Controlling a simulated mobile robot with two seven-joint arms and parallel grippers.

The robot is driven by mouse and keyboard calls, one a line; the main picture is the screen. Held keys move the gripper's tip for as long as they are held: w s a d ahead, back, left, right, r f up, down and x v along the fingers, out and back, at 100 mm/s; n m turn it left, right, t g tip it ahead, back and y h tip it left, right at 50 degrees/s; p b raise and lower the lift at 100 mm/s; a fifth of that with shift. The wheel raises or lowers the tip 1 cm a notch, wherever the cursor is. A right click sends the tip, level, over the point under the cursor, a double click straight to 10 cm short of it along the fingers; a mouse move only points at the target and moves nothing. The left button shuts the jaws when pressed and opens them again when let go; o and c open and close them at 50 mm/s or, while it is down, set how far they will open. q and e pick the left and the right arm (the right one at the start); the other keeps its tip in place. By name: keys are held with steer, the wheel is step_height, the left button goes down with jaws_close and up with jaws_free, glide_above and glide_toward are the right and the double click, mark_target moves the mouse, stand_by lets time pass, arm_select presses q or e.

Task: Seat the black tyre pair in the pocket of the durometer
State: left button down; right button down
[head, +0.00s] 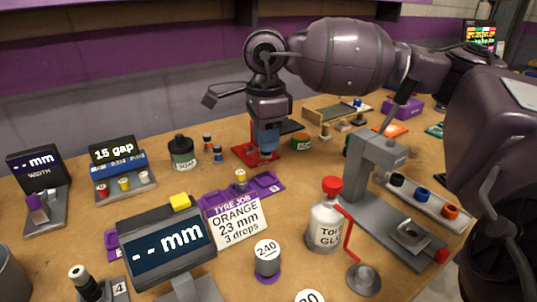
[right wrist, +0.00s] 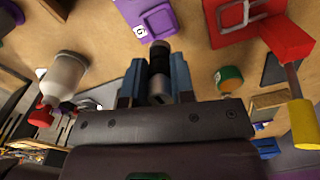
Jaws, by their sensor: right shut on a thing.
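My right gripper (head: 265,143) points down above the middle of the bench, near a red frame (head: 243,153). In the right wrist view its blue fingers (right wrist: 156,82) are shut on a small dark cylinder with a grey end (right wrist: 158,62), which looks like the black tyre pair. Its lower part is hard to see in the head view. The grey stand with a lever arm (head: 378,158), which looks like the durometer, stands to the right of the gripper. Its base carries a small grey block with a dark recess (head: 412,234). My left gripper is not in view.
A tray (head: 436,206) holding black, blue and orange pieces lies beside the stand. A white glue bottle (head: 325,225) with a red cap stands in front of it. A purple rack (head: 215,197), a job card (head: 238,222) and a mm display (head: 167,243) fill the front left.

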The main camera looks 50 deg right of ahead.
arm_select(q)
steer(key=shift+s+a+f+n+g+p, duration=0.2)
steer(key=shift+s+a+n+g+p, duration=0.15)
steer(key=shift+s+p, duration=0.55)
arm_select(e)
step_height(320, 180, up, 14)
steer(key=shift+f, duration=0.15)
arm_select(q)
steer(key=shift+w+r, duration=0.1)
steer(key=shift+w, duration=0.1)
